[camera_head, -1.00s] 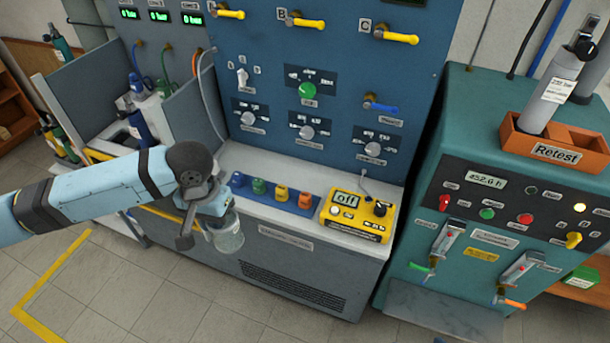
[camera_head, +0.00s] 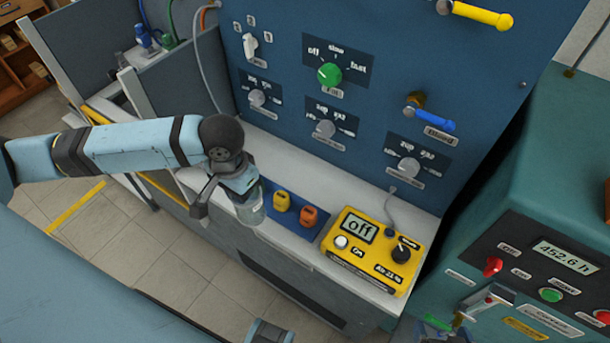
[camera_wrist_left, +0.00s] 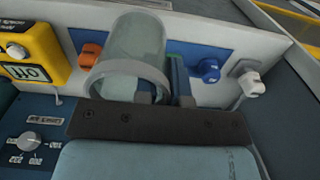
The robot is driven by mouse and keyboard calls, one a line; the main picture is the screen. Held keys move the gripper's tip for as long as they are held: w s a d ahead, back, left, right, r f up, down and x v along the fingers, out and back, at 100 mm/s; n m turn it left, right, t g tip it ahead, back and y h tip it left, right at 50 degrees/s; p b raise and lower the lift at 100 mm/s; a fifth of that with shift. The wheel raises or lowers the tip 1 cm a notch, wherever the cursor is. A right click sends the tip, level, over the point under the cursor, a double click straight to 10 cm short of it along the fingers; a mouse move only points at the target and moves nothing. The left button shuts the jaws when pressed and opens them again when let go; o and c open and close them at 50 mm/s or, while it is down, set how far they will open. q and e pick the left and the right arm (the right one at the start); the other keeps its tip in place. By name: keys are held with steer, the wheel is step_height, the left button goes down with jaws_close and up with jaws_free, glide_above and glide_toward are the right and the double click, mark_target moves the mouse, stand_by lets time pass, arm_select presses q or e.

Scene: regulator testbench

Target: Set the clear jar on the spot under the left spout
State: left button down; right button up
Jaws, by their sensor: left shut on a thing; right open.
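The clear jar (camera_head: 250,207) is held by my left gripper (camera_head: 236,186), in front of the blue testbench's ledge. In the left wrist view the jar (camera_wrist_left: 132,48) shows large, its round rim facing the camera, with my left gripper (camera_wrist_left: 162,97) shut on it.
A yellow meter reading "off" (camera_head: 372,250) stands on the ledge right of the jar, between it and the teal machine (camera_head: 540,130). A yellow fitting (camera_head: 282,201) and an orange fitting (camera_head: 308,216) sit on a blue strip beside the jar. Open floor (camera_head: 140,250) lies in front.

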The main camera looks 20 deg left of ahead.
arm_select(q)
steer(key=w+d, duration=0.3)
steer(key=w, duration=1.6)
steer(key=f, duration=0.6)
steer(key=shift+s+a+b, duration=0.15)
steer(key=shift+s+b, duration=0.1)
steer(key=shift+b, duration=0.05)
steer(key=shift+w+f, duration=0.25)
steer(key=shift+f, duration=0.2)
steer(key=c, duration=1.2)
jaws_free()
steer(key=shift+f, duration=0.1)
